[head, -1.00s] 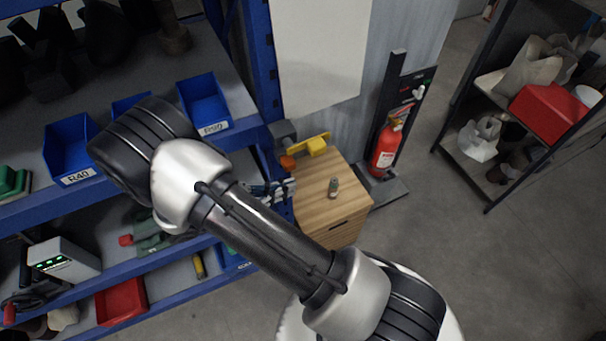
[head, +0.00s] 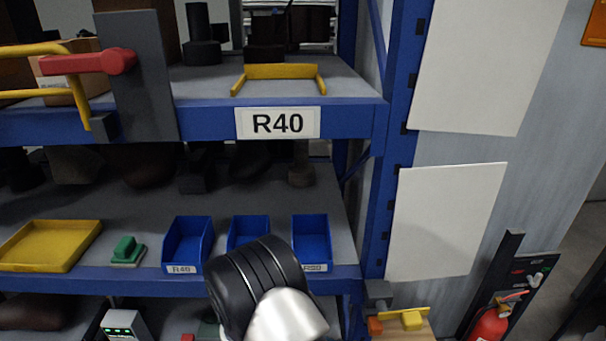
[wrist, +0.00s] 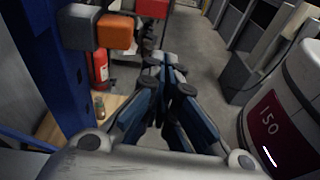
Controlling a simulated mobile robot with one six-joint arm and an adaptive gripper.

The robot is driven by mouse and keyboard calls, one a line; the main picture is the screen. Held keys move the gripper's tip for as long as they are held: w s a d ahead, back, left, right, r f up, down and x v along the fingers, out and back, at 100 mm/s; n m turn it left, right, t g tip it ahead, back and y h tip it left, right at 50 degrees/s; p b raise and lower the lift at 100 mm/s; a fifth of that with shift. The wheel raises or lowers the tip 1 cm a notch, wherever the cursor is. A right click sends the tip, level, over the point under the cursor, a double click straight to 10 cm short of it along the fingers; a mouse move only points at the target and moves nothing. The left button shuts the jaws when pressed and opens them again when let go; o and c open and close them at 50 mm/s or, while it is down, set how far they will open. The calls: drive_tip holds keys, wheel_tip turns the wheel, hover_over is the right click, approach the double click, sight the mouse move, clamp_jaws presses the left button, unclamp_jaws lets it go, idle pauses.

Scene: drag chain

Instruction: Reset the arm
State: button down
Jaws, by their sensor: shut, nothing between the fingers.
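My gripper (wrist: 168,80) shows in the wrist view with its blue-grey fingers drawn together, shut and empty. It is out of sight in the head view, where part of my arm (head: 275,300) rises at the bottom centre. My arm stands in front of the blue rack's (head: 130,284) lower shelf edge, close to the small blue bins in the picture.
Blue bins (head: 311,240) sit on the rack's shelf. A fire extinguisher (head: 487,324) stands at the lower right and shows in the wrist view (wrist: 99,66). Floor (wrist: 195,45) is open ahead.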

drive_tip(key=s+r+m+t+y, duration=0.2)
drive_tip(key=s+r+m+y, duration=0.5)
drive_tip(key=r, duration=0.3)
drive_tip(key=s+d+r+m+t+y+b, duration=0.1)
drive_tip(key=s+r+m+t+y, duration=0.2)
drive_tip(key=s+r+m+y, duration=0.4)
wheel_tip(320, 180, up, 4)
drive_tip(key=m+y, duration=0.1)
drive_tip(key=m, duration=0.2)
drive_tip(key=shift+s+d+r+t+y, duration=0.15)
drive_tip(key=shift+s+t+y, duration=0.15)
drive_tip(key=shift+s+y, duration=0.1)
